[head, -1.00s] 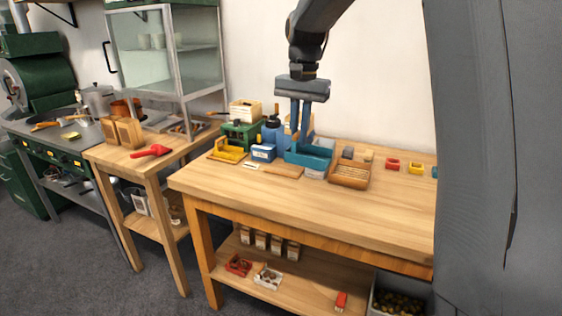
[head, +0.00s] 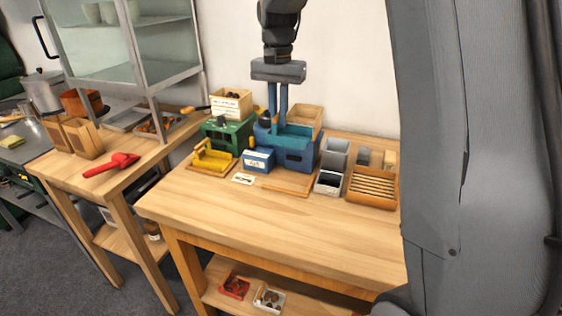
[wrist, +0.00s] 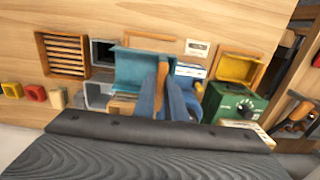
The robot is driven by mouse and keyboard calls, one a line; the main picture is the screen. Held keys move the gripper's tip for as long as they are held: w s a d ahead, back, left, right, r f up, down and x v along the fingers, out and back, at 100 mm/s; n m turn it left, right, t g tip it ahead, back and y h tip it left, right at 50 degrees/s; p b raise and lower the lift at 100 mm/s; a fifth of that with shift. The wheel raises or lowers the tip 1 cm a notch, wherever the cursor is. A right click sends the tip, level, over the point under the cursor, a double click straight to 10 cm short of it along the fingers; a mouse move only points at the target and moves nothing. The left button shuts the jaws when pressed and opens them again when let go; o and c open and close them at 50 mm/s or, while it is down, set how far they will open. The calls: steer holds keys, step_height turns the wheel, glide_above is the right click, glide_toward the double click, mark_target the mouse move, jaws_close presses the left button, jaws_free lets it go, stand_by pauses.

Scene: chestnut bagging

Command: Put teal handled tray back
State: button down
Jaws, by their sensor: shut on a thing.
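The teal handled tray (head: 299,132) is at the back of the workbench, under my gripper (head: 278,118). My gripper points down and its fingers are shut on the tray. A blue body (head: 292,157) with a notched front shows directly at the tray and hides its lower part. In the wrist view the tray's teal wall (wrist: 143,68) lies just left of my gripper (wrist: 163,66). The fingers cover the grip point. I cannot tell whether the tray's underside touches anything.
A green machine (head: 231,133) and yellow tray (head: 214,157) stand left. A small blue box (head: 258,160) is in front. Grey bins (head: 334,153) and a slatted wooden tray (head: 371,188) stand right. The bench front (head: 230,220) is clear. A red scoop (head: 112,165) lies on the side table.

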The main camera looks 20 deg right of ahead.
step_height(320, 180, down, 14)
steer(key=p, duration=0.3)
steer(key=shift+f, duration=0.15)
steer(key=c, duration=1.8)
jaws_free()
step_height(320, 180, up, 11)
steer(key=b, duration=0.3)
steer(key=shift+r, duration=0.4)
steer(key=shift+s+r, duration=0.1)
steer(key=shift+s, duration=0.15)
steer(key=s+f+n, duration=0.2)
steer(key=s+f, duration=0.1)
steer(key=s, duration=0.5)
steer(key=s+f+n, duration=0.3)
steer(key=s, duration=0.5)
steer(key=s+f+n+t, duration=0.1)
steer(key=s+f, duration=0.3)
steer(key=s, duration=0.4)
steer(key=shift+s+n, duration=0.4)
steer(key=shift+n, duration=0.3)
